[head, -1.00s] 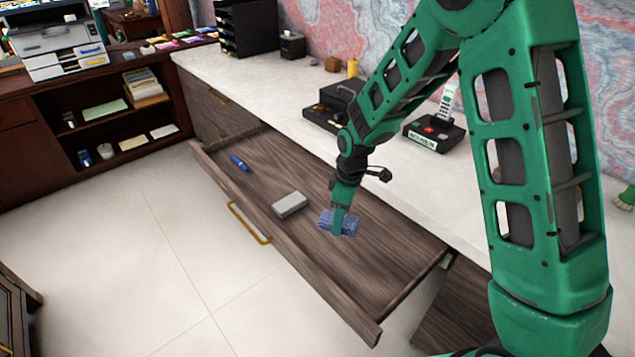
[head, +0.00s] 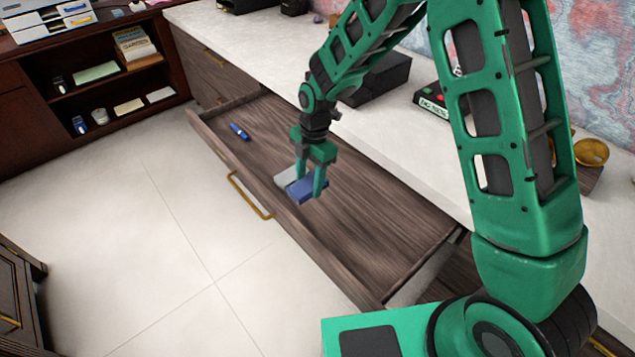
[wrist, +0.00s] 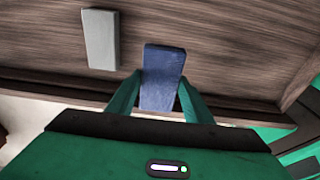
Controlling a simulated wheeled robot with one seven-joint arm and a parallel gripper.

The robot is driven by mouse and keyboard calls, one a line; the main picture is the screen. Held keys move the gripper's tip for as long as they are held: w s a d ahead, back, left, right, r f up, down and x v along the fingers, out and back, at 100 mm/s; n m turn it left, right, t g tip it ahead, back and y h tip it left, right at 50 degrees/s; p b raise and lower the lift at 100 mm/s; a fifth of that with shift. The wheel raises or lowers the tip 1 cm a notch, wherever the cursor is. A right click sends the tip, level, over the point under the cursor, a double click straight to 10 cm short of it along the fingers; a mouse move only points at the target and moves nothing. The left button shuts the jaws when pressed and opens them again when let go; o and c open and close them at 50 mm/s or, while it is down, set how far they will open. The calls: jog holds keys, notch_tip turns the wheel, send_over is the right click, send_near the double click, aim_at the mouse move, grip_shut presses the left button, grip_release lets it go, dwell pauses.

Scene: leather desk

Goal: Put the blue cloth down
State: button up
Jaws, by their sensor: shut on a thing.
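My gripper (head: 308,184) is shut on the blue cloth (head: 309,191), a flat, folded, block-like piece, inside the open wooden drawer (head: 350,225). The cloth is near the drawer's front panel. In the wrist view the cloth (wrist: 163,72) sits between the two green fingers (wrist: 157,96) and sticks out past them. I cannot tell whether its underside touches the drawer floor. A light grey block (head: 287,177) is partly hidden behind the gripper and cloth in the head view. In the wrist view the grey block (wrist: 101,40) lies to the left, apart from the cloth.
A blue marker-like item (head: 239,131) lies at the drawer's far left end. The drawer's right part is bare. The drawer's front has a brass handle (head: 250,195). The white desktop (head: 265,50) overhangs behind, with a black box (head: 380,78) on it.

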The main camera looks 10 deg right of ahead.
jog(key=w+d+f, duration=0.1)
jog(key=w, duration=0.1)
jog(key=w+d+f, duration=0.2)
jog(key=shift+w+f, duration=0.1)
jog(key=shift+f, duration=1.95)
jog(key=o, duration=1)
jog(key=shift+f, duration=0.1)
jog(key=r, duration=0.4)
jog(key=d+r, duration=0.1)
jog(key=r, duration=0.7)
jog(key=shift+w+d+r, duration=0.1)
jog(key=shift+w+d, duration=0.05)
jog(key=shift+w, duration=0.25)
